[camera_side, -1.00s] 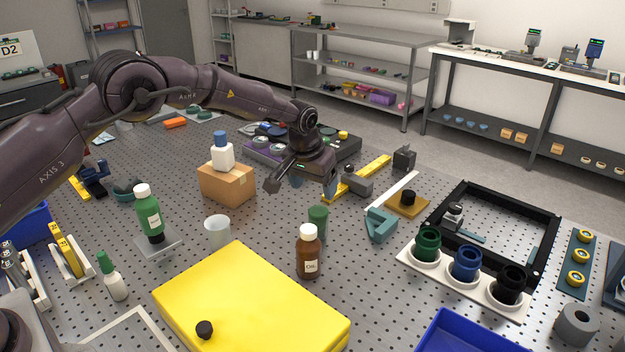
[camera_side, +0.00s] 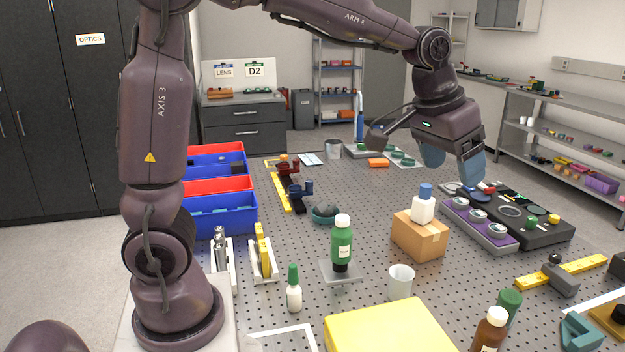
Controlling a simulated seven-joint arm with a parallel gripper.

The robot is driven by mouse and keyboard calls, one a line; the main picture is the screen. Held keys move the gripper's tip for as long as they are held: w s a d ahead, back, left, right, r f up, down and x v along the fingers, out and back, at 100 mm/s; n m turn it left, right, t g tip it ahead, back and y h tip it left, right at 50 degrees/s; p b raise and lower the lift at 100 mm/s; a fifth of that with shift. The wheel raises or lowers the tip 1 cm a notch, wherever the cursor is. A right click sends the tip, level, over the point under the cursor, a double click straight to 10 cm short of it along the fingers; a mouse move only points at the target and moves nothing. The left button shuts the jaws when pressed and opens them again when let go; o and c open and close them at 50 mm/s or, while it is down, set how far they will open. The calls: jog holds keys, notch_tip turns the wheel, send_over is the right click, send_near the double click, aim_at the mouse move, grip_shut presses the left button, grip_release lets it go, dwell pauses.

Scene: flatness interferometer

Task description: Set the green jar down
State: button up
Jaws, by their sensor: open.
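The green jar (camera_side: 509,304), a small green cylinder, stands upright on the perforated metal table at the lower right. A brown bottle with a white cap (camera_side: 490,331) stands in front of it and hides part of its lower side. My gripper (camera_side: 452,163) is open, with its two blue fingers apart and nothing between them. It is high above the table, up and to the left of the green jar in the picture, and clear of it.
A white bottle with a blue cap (camera_side: 423,205) stands on a cardboard box (camera_side: 419,240) below my gripper. Nearby are a green bottle (camera_side: 341,246), a white cup (camera_side: 401,281), a yellow block (camera_side: 388,330) and a black device (camera_side: 540,232).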

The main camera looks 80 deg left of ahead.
jog(key=s+m+t, duration=0.1)
jog(key=s, duration=2)
jog(key=shift+f, duration=0.35)
jog(key=shift+s, duration=0.1)
